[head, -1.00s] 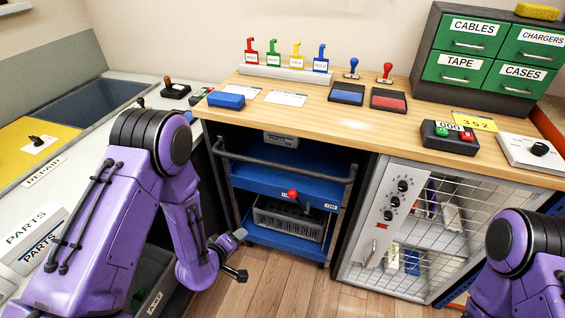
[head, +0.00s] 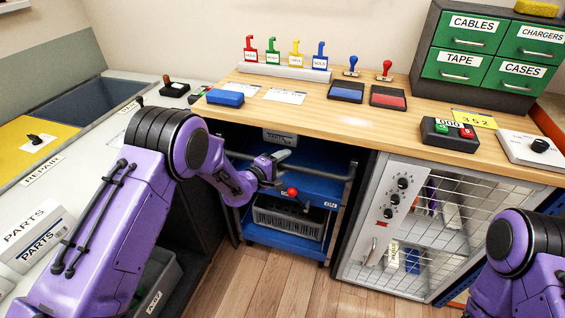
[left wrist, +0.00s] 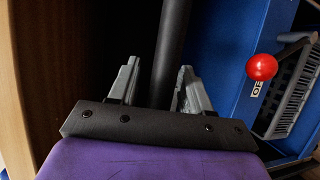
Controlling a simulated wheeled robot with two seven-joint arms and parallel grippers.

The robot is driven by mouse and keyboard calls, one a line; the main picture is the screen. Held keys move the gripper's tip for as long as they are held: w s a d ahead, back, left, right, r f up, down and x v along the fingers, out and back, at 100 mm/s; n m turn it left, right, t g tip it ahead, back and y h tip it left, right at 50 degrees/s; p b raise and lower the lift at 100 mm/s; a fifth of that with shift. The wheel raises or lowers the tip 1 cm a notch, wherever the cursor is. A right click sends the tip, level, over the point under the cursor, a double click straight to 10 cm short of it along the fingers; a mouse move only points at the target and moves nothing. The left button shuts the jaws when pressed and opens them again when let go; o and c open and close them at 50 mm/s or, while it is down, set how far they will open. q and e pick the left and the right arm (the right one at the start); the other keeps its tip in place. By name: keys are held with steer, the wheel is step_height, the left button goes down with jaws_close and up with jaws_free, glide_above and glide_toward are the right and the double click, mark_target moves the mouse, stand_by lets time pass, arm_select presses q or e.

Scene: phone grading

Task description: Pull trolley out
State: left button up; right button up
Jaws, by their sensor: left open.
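The blue trolley (head: 318,189) stands under the wooden bench, with a dark grey handle bar (head: 325,174) across its front. A red ball knob (head: 292,192) shows at its front, also in the left wrist view (left wrist: 261,67), beside a label only partly readable there. My left gripper (head: 283,164) is at the left part of the handle bar. In the left wrist view the bar (left wrist: 172,40) runs between the two open fingers (left wrist: 159,72); I see no grip on it. My right arm shows at the lower right, its gripper out of frame.
A grey crate (head: 290,219) sits on the trolley's lower shelf. A wire-mesh cage with a control panel (head: 391,205) stands close on the right of the trolley. The bench top (head: 345,118) is above. The wooden floor (head: 285,285) in front is clear.

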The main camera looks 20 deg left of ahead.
arm_select(q)
jaws_close()
steer(key=shift+s+d, duration=0.1)
